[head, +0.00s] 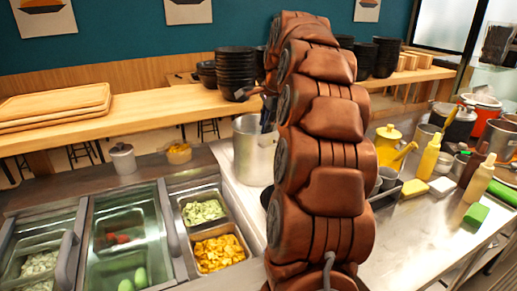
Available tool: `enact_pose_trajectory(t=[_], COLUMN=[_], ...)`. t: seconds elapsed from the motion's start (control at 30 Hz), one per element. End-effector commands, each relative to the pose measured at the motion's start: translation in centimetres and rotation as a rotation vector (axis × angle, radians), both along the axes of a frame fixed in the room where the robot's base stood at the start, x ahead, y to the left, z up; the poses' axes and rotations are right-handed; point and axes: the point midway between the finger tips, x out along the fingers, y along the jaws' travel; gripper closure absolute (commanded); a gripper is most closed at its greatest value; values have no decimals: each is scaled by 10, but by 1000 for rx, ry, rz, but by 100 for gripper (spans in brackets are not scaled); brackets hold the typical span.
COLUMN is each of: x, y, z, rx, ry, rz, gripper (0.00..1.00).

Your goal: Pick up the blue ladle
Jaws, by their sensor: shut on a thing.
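The blue ladle (267,116) shows only as a short dark blue piece above the steel pot, just left of my arm. The rest of it is hidden by the arm or the pot. My gripper (257,92) is a small dark shape at the left edge of the arm, partly hidden behind it. It is shut on the ladle, at the upper part that shows. I cannot tell whether the ladle's bowl is inside the pot.
A tall steel pot (252,152) stands below my gripper. Black bowls (235,72) are stacked on the wooden shelf (120,121) behind. Food bins (125,235) lie at left. Yellow bottles (429,158) and containers crowd the right counter.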

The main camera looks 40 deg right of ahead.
Motion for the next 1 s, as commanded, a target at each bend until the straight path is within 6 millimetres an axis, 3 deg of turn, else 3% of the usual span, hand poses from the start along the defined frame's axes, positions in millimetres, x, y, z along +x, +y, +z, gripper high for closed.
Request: enact_pose_trajectory(t=[0.37, 1.0], x=[0, 1], y=[0, -1], z=[7, 69], rx=[2, -3], ry=[3, -3], rz=[0, -1], gripper=[100, 100])
